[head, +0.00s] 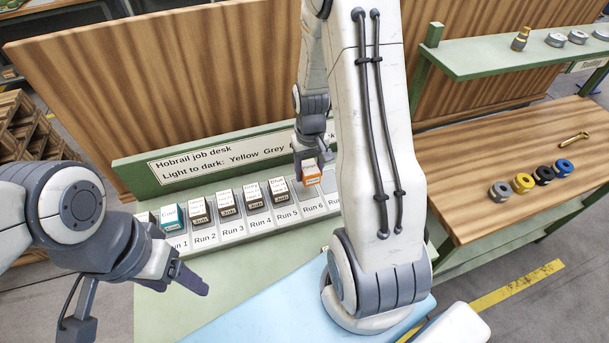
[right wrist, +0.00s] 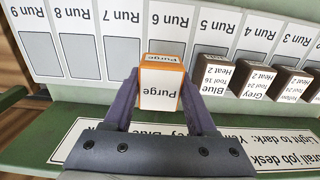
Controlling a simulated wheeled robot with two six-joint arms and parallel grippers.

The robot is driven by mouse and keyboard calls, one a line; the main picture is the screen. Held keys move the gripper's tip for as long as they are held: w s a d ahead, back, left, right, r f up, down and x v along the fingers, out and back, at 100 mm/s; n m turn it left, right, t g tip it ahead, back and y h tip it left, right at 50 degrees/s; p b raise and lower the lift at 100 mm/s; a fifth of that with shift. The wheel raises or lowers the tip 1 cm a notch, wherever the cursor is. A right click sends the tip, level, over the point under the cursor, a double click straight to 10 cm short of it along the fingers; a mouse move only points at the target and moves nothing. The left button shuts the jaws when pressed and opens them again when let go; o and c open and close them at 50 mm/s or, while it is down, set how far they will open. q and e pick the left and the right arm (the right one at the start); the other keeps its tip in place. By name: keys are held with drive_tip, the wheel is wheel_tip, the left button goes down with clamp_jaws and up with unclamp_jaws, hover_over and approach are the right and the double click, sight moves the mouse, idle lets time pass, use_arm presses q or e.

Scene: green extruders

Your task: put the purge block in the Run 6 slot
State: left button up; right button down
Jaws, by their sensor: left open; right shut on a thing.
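The purge block (head: 311,173) is orange with white labels reading "Purge". My right gripper (head: 312,155) is shut on it at the Run 6 place of the rack. In the right wrist view the purge block (right wrist: 160,98) sits between both fingers, in line with the Run 6 slot (right wrist: 170,25). Its lower part is hidden, so I cannot tell whether it is seated or just above the slot. The Run 6 label (head: 313,207) shows below it in the head view. My left gripper (head: 135,300) is open and empty, at the lower left before the rack.
A teal block (head: 174,218) stands at Run 1. Dark blocks, including the blue-labelled block (head: 281,190) at Run 5, fill Runs 2 to 5. Runs 7 to 9 look empty in the wrist view. A sign board (head: 215,160) rises behind.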

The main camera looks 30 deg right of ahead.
sight(305, 181)
drive_tip(key=shift+w+a+f, duration=0.35)
drive_tip(key=shift+w+f, duration=0.05)
drive_tip(key=shift+w, duration=0.15)
wheel_tip(305, 181, down, 4)
drive_tip(key=shift+r+p, duration=0.15)
drive_tip(key=shift+p, duration=0.65)
drive_tip(key=shift+f, duration=0.2)
drive_tip(key=shift+f, duration=0.15)
drive_tip(key=shift+c, duration=1)
unclamp_jaws()
